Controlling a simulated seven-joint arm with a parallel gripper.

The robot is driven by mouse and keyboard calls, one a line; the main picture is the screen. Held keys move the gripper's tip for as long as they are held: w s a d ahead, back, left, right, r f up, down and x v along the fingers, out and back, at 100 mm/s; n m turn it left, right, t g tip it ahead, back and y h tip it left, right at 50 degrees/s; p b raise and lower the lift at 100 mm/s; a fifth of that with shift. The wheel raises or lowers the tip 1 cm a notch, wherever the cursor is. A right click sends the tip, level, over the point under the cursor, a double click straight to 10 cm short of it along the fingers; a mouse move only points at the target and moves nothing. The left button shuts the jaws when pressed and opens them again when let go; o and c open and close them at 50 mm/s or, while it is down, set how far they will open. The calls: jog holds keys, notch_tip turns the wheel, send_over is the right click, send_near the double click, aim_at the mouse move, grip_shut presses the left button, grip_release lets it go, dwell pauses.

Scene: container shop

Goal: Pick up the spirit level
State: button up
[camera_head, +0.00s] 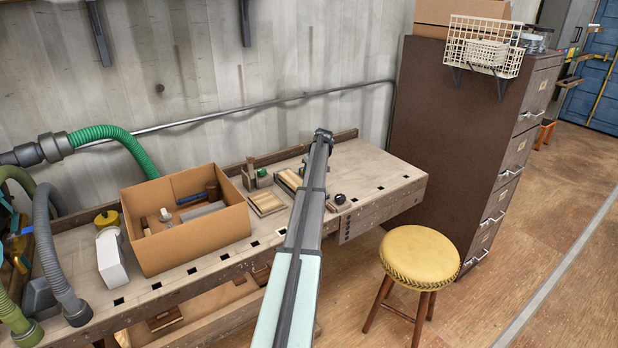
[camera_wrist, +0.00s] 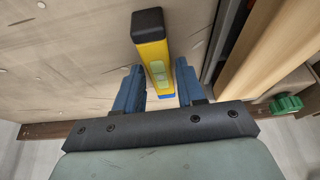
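The spirit level (camera_wrist: 155,60) shows in the wrist view as a yellow bar with a black end cap at the top of the picture, a pale vial window and a blue part low down. It lies between the two blue fingers of my gripper (camera_wrist: 158,78). The fingers stand apart, with a gap visible on the left side of the bar; the right finger is close to it, and I cannot tell whether they touch. In the head view my arm hides the gripper, and I cannot make out the level there.
On the workbench (camera_head: 385,178) stand a cardboard box (camera_head: 195,248) with tools, a wooden tray (camera_head: 266,202) and a white box (camera_head: 111,262). A yellow stool (camera_head: 420,256) and a brown cabinet (camera_head: 450,130) stand to the right. Planks (camera_wrist: 272,50) lie right of the level.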

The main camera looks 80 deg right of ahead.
grip_shut()
